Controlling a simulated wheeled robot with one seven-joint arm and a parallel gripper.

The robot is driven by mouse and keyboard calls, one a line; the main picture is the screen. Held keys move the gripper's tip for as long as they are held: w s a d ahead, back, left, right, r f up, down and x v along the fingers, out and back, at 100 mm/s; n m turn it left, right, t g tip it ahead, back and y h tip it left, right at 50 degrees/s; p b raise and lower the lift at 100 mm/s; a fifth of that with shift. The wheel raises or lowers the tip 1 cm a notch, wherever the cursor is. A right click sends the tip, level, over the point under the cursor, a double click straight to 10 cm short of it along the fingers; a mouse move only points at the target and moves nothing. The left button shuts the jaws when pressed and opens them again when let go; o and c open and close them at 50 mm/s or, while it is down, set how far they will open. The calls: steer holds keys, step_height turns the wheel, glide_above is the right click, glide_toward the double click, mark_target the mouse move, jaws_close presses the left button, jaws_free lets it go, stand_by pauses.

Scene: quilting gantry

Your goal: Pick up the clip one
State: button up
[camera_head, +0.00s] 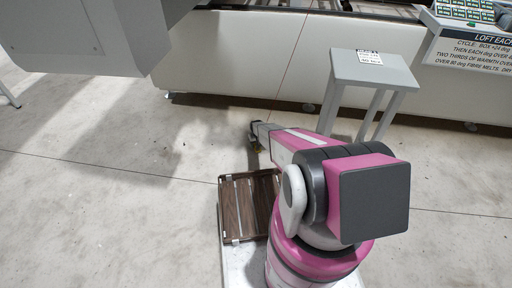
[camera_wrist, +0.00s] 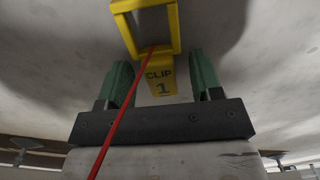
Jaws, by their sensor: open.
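The yellow clip (camera_wrist: 160,92) marked "CLIP 1" shows in the wrist view, with an open yellow frame at its upper end. My gripper (camera_wrist: 161,72) has its two green fingers apart, one on each side of the clip's labelled part. Gaps show between the clip and both fingers. A red cord (camera_wrist: 125,105) runs from the yellow frame down to the left, across my gripper's dark body. In the head view my gripper is at the far end of my arm, low over the floor, and its fingers are too small to make out.
A grey stand (camera_head: 374,70) is right of my arm's end. A long pale machine base (camera_head: 240,55) runs along the back. A brown slatted tray (camera_head: 232,208) lies beside my arm's base. The concrete floor (camera_head: 110,210) at left is clear.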

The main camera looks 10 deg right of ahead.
steer(key=shift+c, duration=0.3)
steer(key=c, duration=0.7)
steer(key=shift+c, duration=0.2)
steer(key=shift+r, duration=0.1)
steer(key=shift+r, duration=0.65)
steer(key=r, duration=0.3)
steer(key=shift+s+a+r, duration=0.1)
steer(key=shift+s+a, duration=0.1)
steer(key=shift+s, duration=0.1)
steer(key=s+a+r, duration=0.6)
steer(key=s+a, duration=0.1)
steer(key=s, duration=0.1)
steer(key=shift+s+r, duration=0.2)
